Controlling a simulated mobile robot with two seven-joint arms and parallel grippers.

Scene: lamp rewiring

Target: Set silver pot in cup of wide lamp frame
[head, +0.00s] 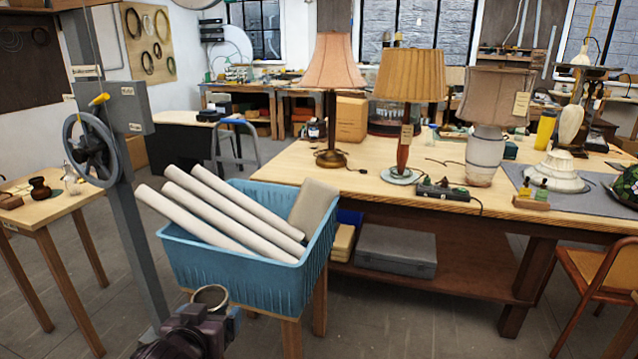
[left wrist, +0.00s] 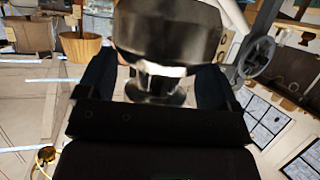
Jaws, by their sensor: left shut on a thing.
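The silver pot (left wrist: 168,38) fills the top middle of the left wrist view, dark and shiny with a bright band and a narrower foot. My left gripper (left wrist: 160,82) is shut on it, one dark finger on each side. In the head view my left gripper (head: 208,314) is at the bottom, in front of the blue basket, with the pot's round open rim (head: 210,297) facing up. The pot's lower part is hidden there by the gripper. I cannot tell which thing is the wide lamp frame, and no cup of it shows clearly. My right gripper is out of view.
A blue basket (head: 215,262) with several white rolls stands close behind my left gripper. A grey post with a handwheel (head: 90,150) rises at left beside a small table (head: 30,212) with small pots. The long workbench (head: 345,183) holds several lamps. Floor is open at front centre.

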